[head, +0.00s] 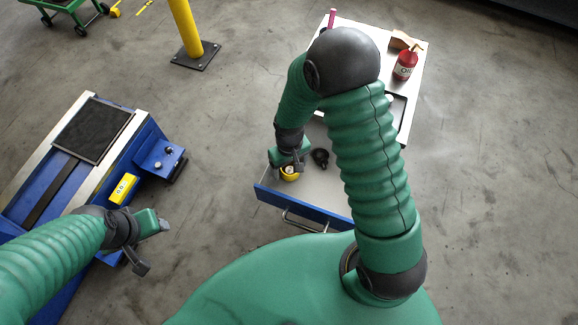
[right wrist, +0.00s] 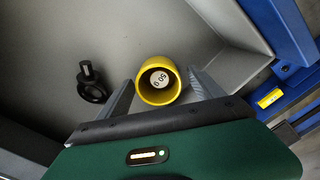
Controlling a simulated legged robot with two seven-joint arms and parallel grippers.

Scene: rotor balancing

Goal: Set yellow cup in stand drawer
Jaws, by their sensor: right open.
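The yellow cup (right wrist: 159,81) stands on the grey floor of the stand's open drawer, with a pale disc marked 50 g inside it. In the head view the cup (head: 290,174) is at the drawer's left part. My right gripper (right wrist: 160,84) is open, with one finger on each side of the cup; I cannot tell whether they touch it. The drawer (head: 318,190) has a blue front (head: 300,207) and a metal handle. My left gripper (head: 148,245) hangs beside the blue machine at left, its fingers apart and nothing seen between them.
A black knob-like piece (right wrist: 92,82) lies in the drawer beside the cup; it also shows in the head view (head: 320,157). A red oil can (head: 404,66) stands on the stand top. A blue machine (head: 150,150) is at left, and a yellow post (head: 187,28) behind.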

